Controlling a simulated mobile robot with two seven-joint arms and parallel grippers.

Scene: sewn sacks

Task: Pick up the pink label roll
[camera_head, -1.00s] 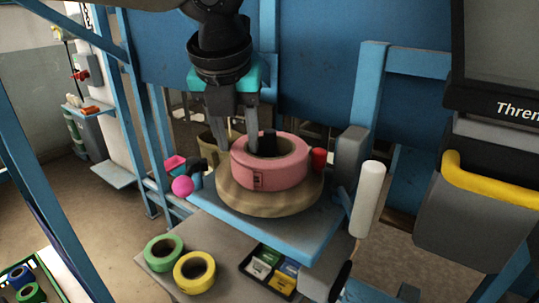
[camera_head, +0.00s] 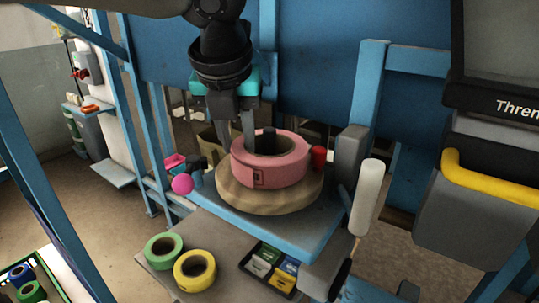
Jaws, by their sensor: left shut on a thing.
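The pink label roll (camera_head: 270,172) lies flat on a round tan disc (camera_head: 270,198) on the blue shelf, with a dark post showing in its hole. My left gripper (camera_head: 248,130) comes down from above at the roll's back left. It is shut on the roll's wall, with one finger reaching into the hole. The lower part of the other finger is hidden behind the roll. I cannot see a gap between the roll and the disc. My right gripper is not in view.
A green roll (camera_head: 164,249) and a yellow roll (camera_head: 195,270) lie on the lower grey table, beside a black tray (camera_head: 267,284) of small packets. A red cylinder (camera_head: 318,157) stands right of the pink roll. A pink ball (camera_head: 182,184) is to its left. A white roller (camera_head: 367,197) stands at right.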

